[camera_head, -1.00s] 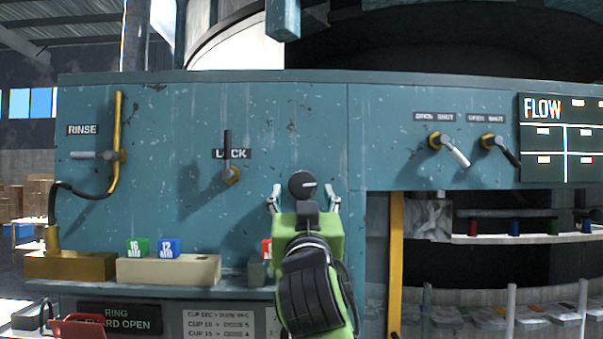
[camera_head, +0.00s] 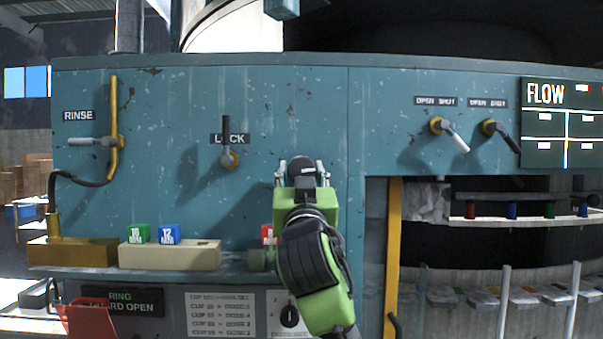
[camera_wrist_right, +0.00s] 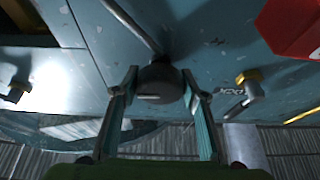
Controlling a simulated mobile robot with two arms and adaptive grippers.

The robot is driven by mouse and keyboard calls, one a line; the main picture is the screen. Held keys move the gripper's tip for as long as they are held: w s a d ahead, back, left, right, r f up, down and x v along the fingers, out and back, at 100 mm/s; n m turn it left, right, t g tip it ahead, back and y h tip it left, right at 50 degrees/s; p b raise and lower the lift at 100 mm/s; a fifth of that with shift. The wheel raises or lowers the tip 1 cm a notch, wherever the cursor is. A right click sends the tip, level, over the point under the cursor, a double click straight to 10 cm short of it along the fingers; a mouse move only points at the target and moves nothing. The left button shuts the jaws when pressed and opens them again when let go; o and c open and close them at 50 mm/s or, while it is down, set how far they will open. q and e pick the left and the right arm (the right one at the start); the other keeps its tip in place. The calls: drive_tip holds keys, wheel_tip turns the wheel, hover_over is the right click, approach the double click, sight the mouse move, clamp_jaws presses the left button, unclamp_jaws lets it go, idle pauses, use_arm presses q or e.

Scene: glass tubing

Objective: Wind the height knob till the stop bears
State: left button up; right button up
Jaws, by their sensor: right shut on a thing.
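The height knob (camera_head: 308,163) is a dark round knob on the teal panel, right of the LOCK lever. My right gripper (camera_head: 302,171) has its fingers on both sides of the knob, shut on it. In the right wrist view, the knob (camera_wrist_right: 158,78) sits between the two fingertips of the gripper (camera_wrist_right: 160,88), with a pale mark on its edge. The gripper body hides the knob's lower part in the head view. Whether a stop bears cannot be seen. My left gripper is not in view.
The LOCK lever (camera_head: 228,140) points up to the left of the knob. Blocks stand on a ledge below: green (camera_head: 138,234), blue (camera_head: 169,234) and a partly hidden red one (camera_head: 267,234). Two valve levers (camera_head: 447,132) and a FLOW board (camera_head: 560,122) are at right.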

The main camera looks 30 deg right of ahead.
drive_tip(key=shift+a+f+m+h+b, duration=0.15)
drive_tip(key=shift+m+h+b, duration=0.25)
drive_tip(key=shift+m+b, duration=0.6)
drive_tip(key=m+g+h+b, duration=0.1)
drive_tip(key=m+b, duration=0.1)
drive_tip(key=m, duration=0.1)
drive_tip(key=shift+f+g, duration=0.1)
drive_tip(key=shift+g, duration=0.3)
drive_tip(key=m+g+h+b, duration=0.1)
drive_tip(key=m, duration=0.2)
drive_tip(key=shift+w, duration=0.1)
drive_tip(key=shift+r+m+g+h+b, duration=0.2)
drive_tip(key=shift+m+g+b, duration=0.15)
drive_tip(key=shift+m, duration=0.35)
drive_tip(key=shift+r+m+g+h+b, duration=0.1)
drive_tip(key=shift+m+g+h+b, duration=0.2)
drive_tip(key=shift+m, duration=0.7)
drive_tip(key=o, duration=1.1)
drive_tip(key=shift+o, duration=0.2)
